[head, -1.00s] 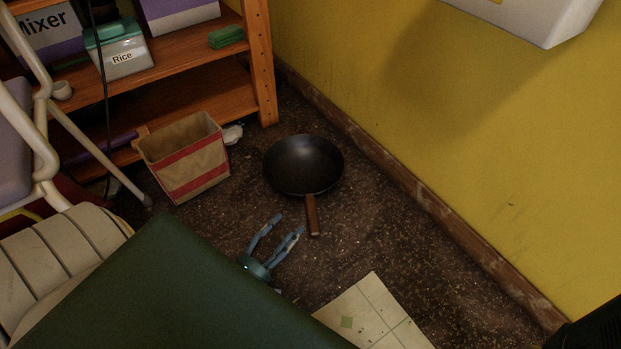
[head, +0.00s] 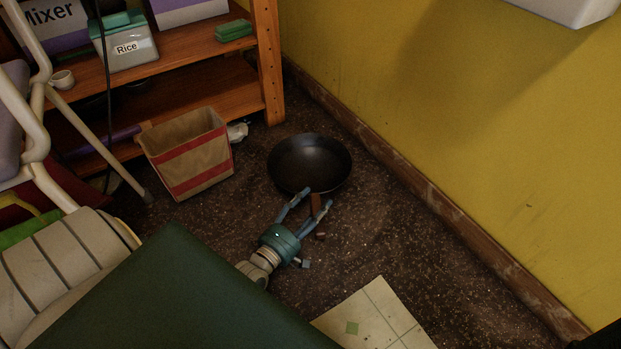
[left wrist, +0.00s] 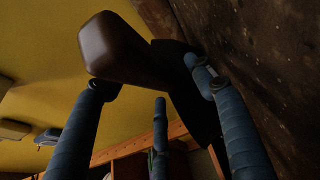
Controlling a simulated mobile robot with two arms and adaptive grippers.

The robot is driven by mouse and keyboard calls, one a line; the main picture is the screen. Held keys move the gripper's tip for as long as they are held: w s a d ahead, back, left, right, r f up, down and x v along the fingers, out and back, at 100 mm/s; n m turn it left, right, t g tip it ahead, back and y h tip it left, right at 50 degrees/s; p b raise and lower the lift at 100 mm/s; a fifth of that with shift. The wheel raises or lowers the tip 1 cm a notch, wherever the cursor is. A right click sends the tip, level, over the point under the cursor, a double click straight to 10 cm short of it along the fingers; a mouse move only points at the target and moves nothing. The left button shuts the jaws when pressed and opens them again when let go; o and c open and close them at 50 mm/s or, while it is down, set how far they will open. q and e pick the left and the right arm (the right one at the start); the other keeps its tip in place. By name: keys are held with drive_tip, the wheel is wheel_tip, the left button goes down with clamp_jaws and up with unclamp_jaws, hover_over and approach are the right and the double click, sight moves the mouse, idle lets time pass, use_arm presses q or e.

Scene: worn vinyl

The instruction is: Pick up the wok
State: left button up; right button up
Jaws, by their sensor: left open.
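The wok (head: 309,160) is a dark, round pan lying on the speckled floor, open side up. Its brown handle (head: 315,204) points toward me. My left gripper (head: 317,196) is open, with blue fingers reaching either side of the handle near the pan's rim; contact cannot be told. In the left wrist view, the handle's blunt end (left wrist: 108,45) is large and close above the left finger's tip, and the open fingers (left wrist: 155,78) spread below and beside it. The dark part beyond is mostly shadowed. My right gripper is not in view.
A striped paper bag (head: 190,155) stands left of the wok, before a wooden shelf (head: 185,60). A yellow wall (head: 450,130) with a brown baseboard (head: 425,190) runs along the right. A pale tile sheet (head: 375,322) lies nearer. Open floor surrounds the wok's right side.

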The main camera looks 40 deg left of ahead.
use_arm(q)
drive_tip(key=shift+c, duration=0.2)
clamp_jaws()
drive_tip(key=shift+w+r, duration=0.1)
drive_tip(key=shift+r, duration=0.15)
